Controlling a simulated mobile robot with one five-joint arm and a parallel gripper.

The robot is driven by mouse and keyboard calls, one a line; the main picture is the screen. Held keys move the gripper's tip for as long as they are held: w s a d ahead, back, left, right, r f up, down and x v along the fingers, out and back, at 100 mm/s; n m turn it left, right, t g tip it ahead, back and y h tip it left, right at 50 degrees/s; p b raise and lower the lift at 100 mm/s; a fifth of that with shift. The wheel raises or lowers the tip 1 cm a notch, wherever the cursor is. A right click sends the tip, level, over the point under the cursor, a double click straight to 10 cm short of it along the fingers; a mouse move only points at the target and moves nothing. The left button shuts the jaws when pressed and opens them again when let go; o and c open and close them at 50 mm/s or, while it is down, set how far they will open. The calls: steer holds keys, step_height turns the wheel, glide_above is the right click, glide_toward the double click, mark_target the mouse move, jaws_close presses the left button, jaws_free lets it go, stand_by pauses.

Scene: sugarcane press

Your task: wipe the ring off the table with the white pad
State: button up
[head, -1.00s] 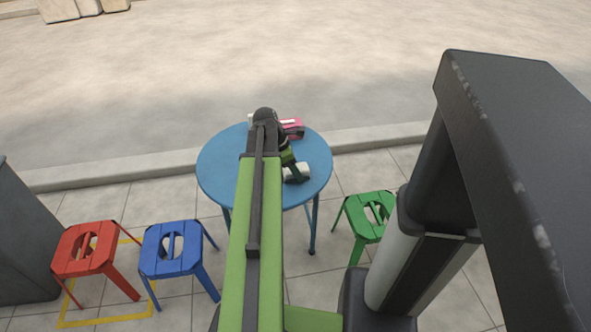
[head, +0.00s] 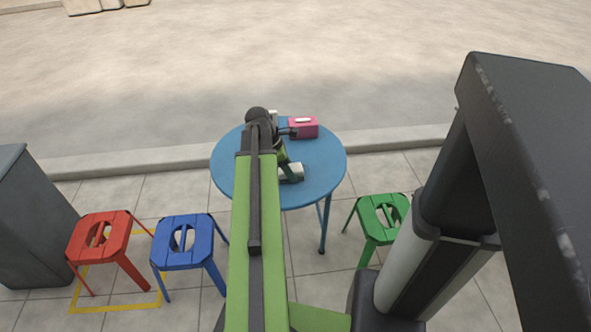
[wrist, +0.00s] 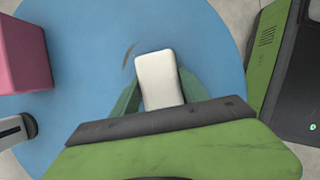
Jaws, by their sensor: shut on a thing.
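The white pad (wrist: 158,78) is held between the green fingers of my gripper (wrist: 158,92), which is shut on it. In the head view the pad (head: 291,172) is over the front right part of the round blue table (head: 318,165). I cannot tell whether it touches the top. In the wrist view a thin brownish arc, part of the ring (wrist: 128,57), shows on the blue top just beyond and left of the pad. The rest of the ring is hidden or too faint to see.
A pink box (head: 304,128) stands at the table's back; a dark grey object with a light top (wrist: 14,130) is near it in the wrist view. Red (head: 99,238), blue (head: 184,242) and green (head: 381,217) stools stand around the near side. Bare tabletop lies right of the pad.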

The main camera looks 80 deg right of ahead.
mark_target(280, 169)
steer(key=shift+w+a+f, duration=0.1)
steer(key=shift+w+a, duration=0.25)
steer(key=shift+w, duration=0.45)
steer(key=shift+w+a+f, duration=0.1)
steer(key=shift+w+a, duration=0.2)
steer(key=shift+w, duration=0.5)
steer(key=shift+w+a+r, duration=0.1)
steer(key=shift+w+a, duration=0.2)
steer(key=shift+w, duration=0.5)
steer(key=shift+w+a+r, duration=0.1)
steer(key=shift+w+a, duration=0.2)
steer(key=shift+w, duration=0.5)
steer(key=shift+w+d+f, duration=0.1)
steer(key=shift+w+d, duration=0.1)
steer(key=shift+d, duration=0.45)
steer(key=shift+w+d+f, duration=0.1)
steer(key=shift+w+d, duration=0.1)
steer(key=shift+d, duration=0.4)
steer(key=shift+s+d+b, duration=0.1)
steer(key=shift+s+d, duration=0.7)
steer(key=shift+s, duration=1.35)
steer(key=shift+s+d+b, duration=0.1)
steer(key=shift+s+d, duration=0.7)
steer(key=shift+s, duration=1.35)
steer(key=shift+s+d+b, duration=0.1)
steer(key=shift+s+d, duration=0.7)
steer(key=shift+s, duration=1.35)
